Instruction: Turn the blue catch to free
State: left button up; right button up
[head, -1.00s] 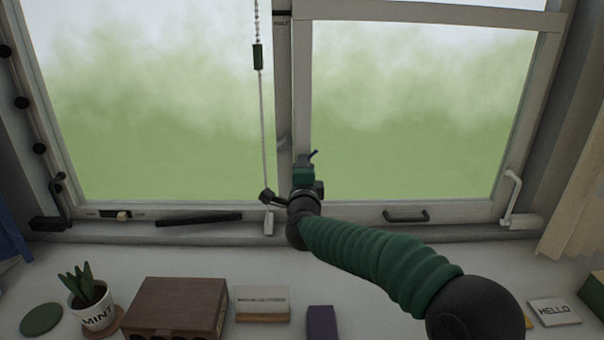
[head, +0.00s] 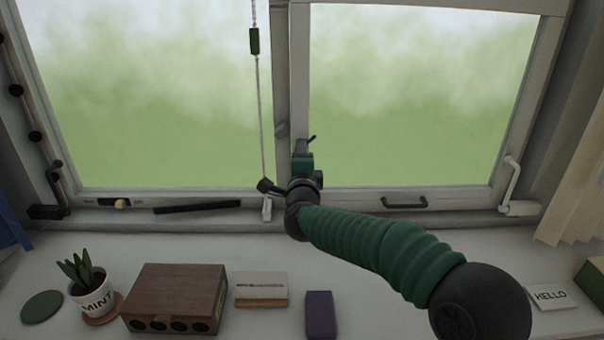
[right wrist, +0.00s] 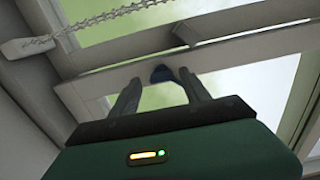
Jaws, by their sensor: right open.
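The blue catch (right wrist: 162,73) is a small dark blue piece on the pale window frame in the right wrist view. It shows between and just beyond the fingertips of my right gripper (right wrist: 160,84). The fingers are spread on either side of it; I cannot tell whether either touches it. In the head view my right gripper (head: 303,154) is at the central window post, with a thin dark blue lever (head: 312,138) showing at its tip. The gripper and its green housing hide most of the catch there. My left gripper is not in view.
A cord with a green weight (head: 254,41) hangs just left of my gripper. A dark handle (head: 405,203) and a white handle (head: 513,185) are on the right. On the sill stand a potted plant (head: 92,300), wooden box (head: 178,287) and purple block (head: 321,314).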

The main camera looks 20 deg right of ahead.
jog(key=v, duration=1.5)
jog(key=shift+s+b, duration=0.3)
jog(key=shift+b, duration=0.1)
jog(key=shift+a, duration=0.1)
